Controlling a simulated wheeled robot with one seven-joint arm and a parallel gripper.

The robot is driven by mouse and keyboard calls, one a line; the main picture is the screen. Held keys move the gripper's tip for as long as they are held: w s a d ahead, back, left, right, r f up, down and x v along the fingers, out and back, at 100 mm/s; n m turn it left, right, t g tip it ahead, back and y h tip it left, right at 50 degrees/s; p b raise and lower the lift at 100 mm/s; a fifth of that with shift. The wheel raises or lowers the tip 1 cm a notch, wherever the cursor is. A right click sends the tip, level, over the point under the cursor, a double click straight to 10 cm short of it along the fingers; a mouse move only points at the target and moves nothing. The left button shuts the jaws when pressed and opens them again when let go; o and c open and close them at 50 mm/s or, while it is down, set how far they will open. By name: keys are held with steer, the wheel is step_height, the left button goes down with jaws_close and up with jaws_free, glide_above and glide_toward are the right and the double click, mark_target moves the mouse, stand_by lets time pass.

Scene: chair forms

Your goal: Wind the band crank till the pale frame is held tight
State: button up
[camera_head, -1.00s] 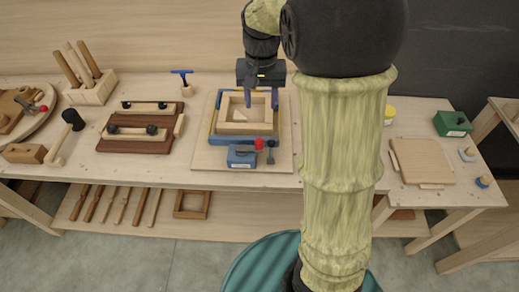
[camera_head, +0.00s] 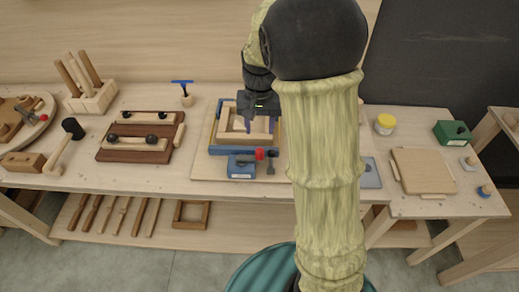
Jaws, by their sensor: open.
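The pale frame (camera_head: 231,137) lies on a board (camera_head: 205,165) on the bench, inside a blue band (camera_head: 217,151). The blue crank box (camera_head: 241,166) sits at the band's front side, with a red knob (camera_head: 260,155) at its right. A small dark part (camera_head: 271,158) stands just right of the knob. My gripper (camera_head: 260,124) is open above the frame, its fingers pointing down, behind the red knob and apart from it. My arm hides the right side of the board and perhaps part of the band.
A dark wooden jig (camera_head: 133,155) with black knobs and a mallet (camera_head: 72,129) lie to the left. A blue-handled tool (camera_head: 185,92) stands behind. A yellow-lidded jar (camera_head: 385,124), a pale panel (camera_head: 424,170) and a green box (camera_head: 452,132) are on the right.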

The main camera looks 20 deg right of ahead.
mark_target(260, 150)
step_height(260, 150, down, 10)
steer(key=shift+s+f, duration=0.15)
steer(key=shift+f, duration=0.1)
jaws_close()
stand_by(0.3)
